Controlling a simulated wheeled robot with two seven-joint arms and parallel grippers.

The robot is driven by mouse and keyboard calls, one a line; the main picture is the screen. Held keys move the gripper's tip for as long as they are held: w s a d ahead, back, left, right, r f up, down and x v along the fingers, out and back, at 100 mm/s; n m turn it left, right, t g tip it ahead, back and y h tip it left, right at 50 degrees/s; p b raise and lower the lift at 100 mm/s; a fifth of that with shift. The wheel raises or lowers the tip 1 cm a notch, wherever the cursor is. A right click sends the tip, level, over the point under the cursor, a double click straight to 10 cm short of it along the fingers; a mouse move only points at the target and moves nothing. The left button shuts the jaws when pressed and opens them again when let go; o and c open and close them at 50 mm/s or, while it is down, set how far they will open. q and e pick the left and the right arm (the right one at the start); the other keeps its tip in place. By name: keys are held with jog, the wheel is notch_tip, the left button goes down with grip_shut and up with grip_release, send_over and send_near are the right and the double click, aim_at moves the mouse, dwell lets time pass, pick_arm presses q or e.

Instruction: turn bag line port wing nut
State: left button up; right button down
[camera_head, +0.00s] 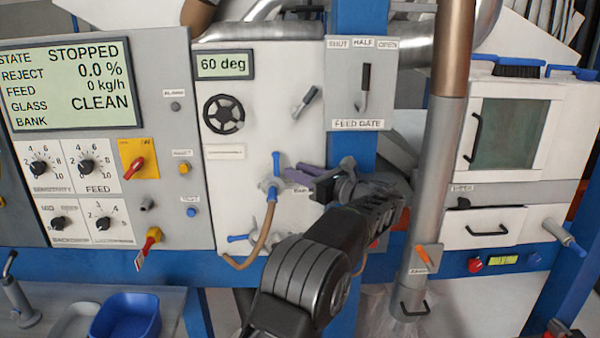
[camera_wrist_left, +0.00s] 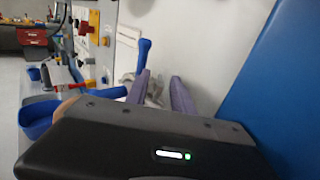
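On the white panel, a port fitting (camera_head: 268,186) has blue lever-like parts and a brown hose (camera_head: 258,242) hanging from it. I cannot make out for sure which part is the wing nut. My left gripper (camera_head: 293,174) has purple fingers and is just right of the fitting, pointing toward it. In the left wrist view the two fingers (camera_wrist_left: 162,84) stand apart with nothing seen held between them. A blue handle (camera_wrist_left: 143,52) stands just beyond the finger tips there. The label beside the port is partly hidden by my gripper. My right gripper is not in view.
A black handwheel (camera_head: 223,114) and a feed gate lever (camera_head: 365,85) are above the gripper. A blue post (camera_head: 345,290) stands behind my left arm. A grey vertical pipe (camera_head: 436,180) rises at its right. A blue tray (camera_head: 124,316) sits at the lower left.

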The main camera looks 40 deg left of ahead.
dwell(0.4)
pick_arm(q)
jog(key=shift+s+a+f+m+t+b, duration=0.1)
jog(key=shift+f+m+t+b, duration=0.15)
jog(key=shift+m+t+b, duration=0.45)
jog(key=s+d+m+t+h+b, duration=0.5)
jog(key=s+m+t+h+b, duration=0.25)
jog(key=t+b, duration=0.4)
jog(key=d+f+n+g+h, duration=0.1)
jog(key=d+f, duration=0.3)
jog(key=f, duration=0.7)
jog(key=d+f+n+g+h, duration=0.2)
jog(key=d+f+g+h, duration=0.1)
jog(key=f, duration=0.9)
jog(key=w+d+f+n+g+h, duration=0.1)
jog(key=d+f+n+g+h, duration=0.1)
jog(key=d+f, duration=0.5)
notch_tip(320, 180, down, 4)
jog(key=shift+d+f+g+h, duration=0.2)
jog(key=shift+g+h, duration=0.25)
jog(key=shift+h, duration=0.6)
jog(key=shift+a, duration=0.1)
